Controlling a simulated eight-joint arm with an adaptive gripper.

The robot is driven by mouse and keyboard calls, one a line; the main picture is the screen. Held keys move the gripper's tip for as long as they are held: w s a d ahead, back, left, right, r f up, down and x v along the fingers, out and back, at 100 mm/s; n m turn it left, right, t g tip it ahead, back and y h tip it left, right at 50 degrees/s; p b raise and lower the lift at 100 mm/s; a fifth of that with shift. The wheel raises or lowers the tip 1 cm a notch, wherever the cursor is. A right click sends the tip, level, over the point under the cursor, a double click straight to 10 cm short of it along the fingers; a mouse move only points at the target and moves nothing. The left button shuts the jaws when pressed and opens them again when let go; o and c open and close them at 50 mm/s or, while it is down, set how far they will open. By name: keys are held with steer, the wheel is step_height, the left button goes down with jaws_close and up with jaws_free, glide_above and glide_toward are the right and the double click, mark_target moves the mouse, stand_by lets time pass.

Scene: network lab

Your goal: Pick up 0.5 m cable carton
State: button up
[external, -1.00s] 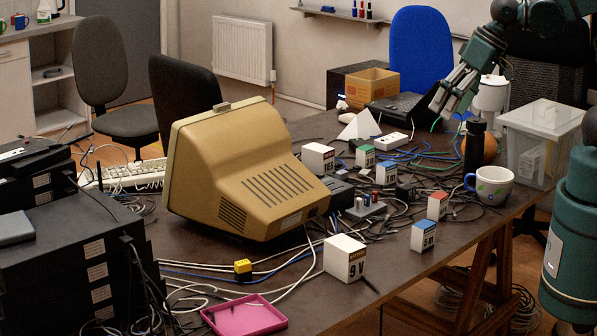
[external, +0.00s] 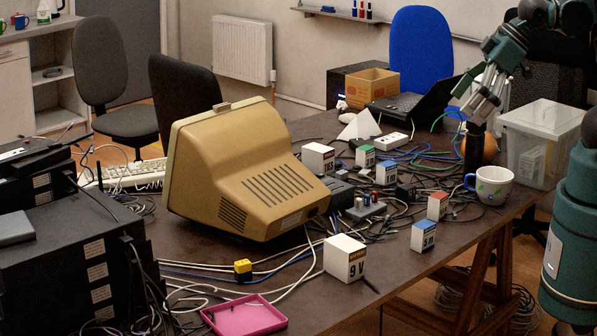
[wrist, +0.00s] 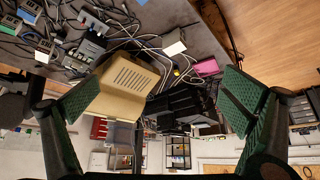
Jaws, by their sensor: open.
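Several small white cartons with coloured tops stand on the dark table in the external view. They are a blue-topped carton (external: 423,237) near the front edge, a red-topped one (external: 437,205), another blue-topped one (external: 386,174) and a green-topped one (external: 364,157). Their print is too small for me to tell which is the 0.5 m one. My gripper (external: 480,106) is open and empty above the table's far right, beyond these cartons and over a black bottle. In the wrist view its fingers (wrist: 160,100) are wide apart, with small cartons at the upper left.
A beige monitor (external: 250,180) fills the table's middle. A 9V battery box (external: 344,259) and a pink tray (external: 244,315) are in front. A mug (external: 490,184), black bottle (external: 475,148) and clear bin (external: 540,150) stand at right. Loose cables cover much of the table.

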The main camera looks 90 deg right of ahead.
steer(key=shift+c, duration=0.7)
steer(key=c, duration=1.8)
steer(key=shift+d, duration=0.1)
steer(key=m+g+h+b, duration=0.1)
steer(key=m+g+b, duration=0.6)
steer(key=m, duration=1.8)
glide_above(437, 196)
steer(key=shift+g, duration=0.5)
steer(key=f, duration=2.6)
steer(key=shift+w+a+p, duration=0.3)
steer(key=shift+p, duration=0.1)
steer(key=shift+s+d+f+m, duration=0.35)
steer(key=shift+f+m, duration=0.15)
steer(key=shift+f, duration=0.1)
